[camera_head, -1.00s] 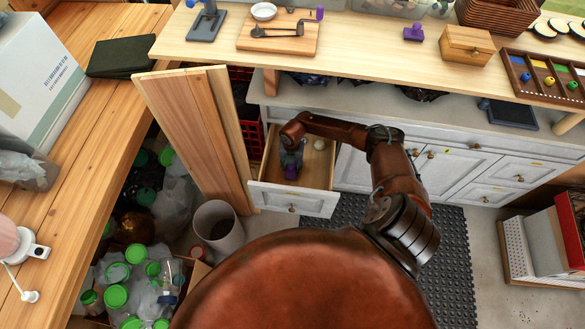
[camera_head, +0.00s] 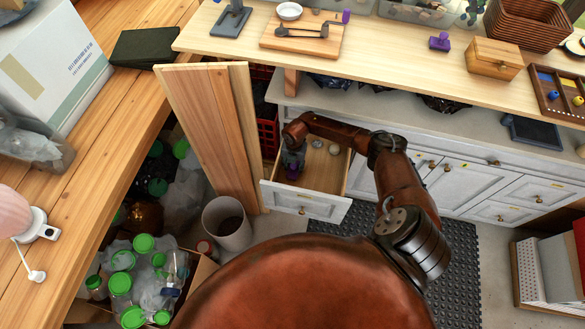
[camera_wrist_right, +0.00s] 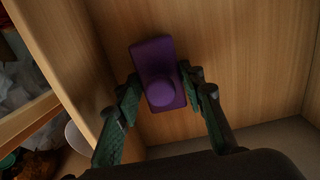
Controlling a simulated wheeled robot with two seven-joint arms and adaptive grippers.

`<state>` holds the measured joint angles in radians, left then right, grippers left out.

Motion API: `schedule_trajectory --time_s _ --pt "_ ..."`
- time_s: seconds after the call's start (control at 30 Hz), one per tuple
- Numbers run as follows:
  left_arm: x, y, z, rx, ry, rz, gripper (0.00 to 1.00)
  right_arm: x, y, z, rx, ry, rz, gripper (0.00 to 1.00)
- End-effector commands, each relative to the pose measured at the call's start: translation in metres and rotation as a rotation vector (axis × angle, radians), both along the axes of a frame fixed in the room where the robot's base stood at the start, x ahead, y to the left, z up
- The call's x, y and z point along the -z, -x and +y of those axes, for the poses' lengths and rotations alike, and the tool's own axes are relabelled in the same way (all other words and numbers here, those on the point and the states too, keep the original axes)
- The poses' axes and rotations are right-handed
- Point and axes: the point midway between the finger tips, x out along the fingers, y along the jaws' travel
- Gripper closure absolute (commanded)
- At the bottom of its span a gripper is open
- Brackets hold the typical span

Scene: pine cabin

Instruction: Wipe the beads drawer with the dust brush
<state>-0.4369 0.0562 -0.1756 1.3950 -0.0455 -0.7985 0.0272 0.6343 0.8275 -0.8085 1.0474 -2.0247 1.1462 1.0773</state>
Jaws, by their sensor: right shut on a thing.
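The open drawer (camera_head: 305,204) sticks out of the white cabinet, its wooden inside showing. My right gripper (camera_head: 292,160) reaches down into it near its left side and is shut on the purple dust brush (camera_head: 293,172). In the right wrist view the brush (camera_wrist_right: 158,58) is a purple block with a round knob, between the two fingers of the gripper (camera_wrist_right: 165,88), over the drawer's wooden floor (camera_wrist_right: 245,60). Whether its underside touches the floor is hidden. Two small round pale things (camera_head: 335,149) lie in the drawer right of the gripper. My left gripper is out of view.
Wooden boards (camera_head: 208,135) lean just left of the drawer. A bin (camera_head: 227,222) and bottles with green lids (camera_head: 143,243) stand below them. The countertop above holds a cutting board (camera_head: 300,38), a purple item (camera_head: 439,42) and a wooden box (camera_head: 495,58).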

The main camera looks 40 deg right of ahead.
Motion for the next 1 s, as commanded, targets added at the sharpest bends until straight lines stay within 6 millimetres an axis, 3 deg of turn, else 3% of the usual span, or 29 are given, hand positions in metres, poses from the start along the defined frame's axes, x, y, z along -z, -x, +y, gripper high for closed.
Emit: schedule_trajectory --time_s 0.17,0.77,1.0 --pt "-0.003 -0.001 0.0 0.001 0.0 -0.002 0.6 -0.006 -0.003 -0.002 0.003 0.002 -0.006 0.86" --pt "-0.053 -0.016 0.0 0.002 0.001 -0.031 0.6 -0.066 -0.005 -0.006 0.008 0.004 -0.012 0.86" --pt "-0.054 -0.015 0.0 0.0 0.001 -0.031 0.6 -0.063 -0.002 -0.003 0.004 0.002 -0.005 0.86"
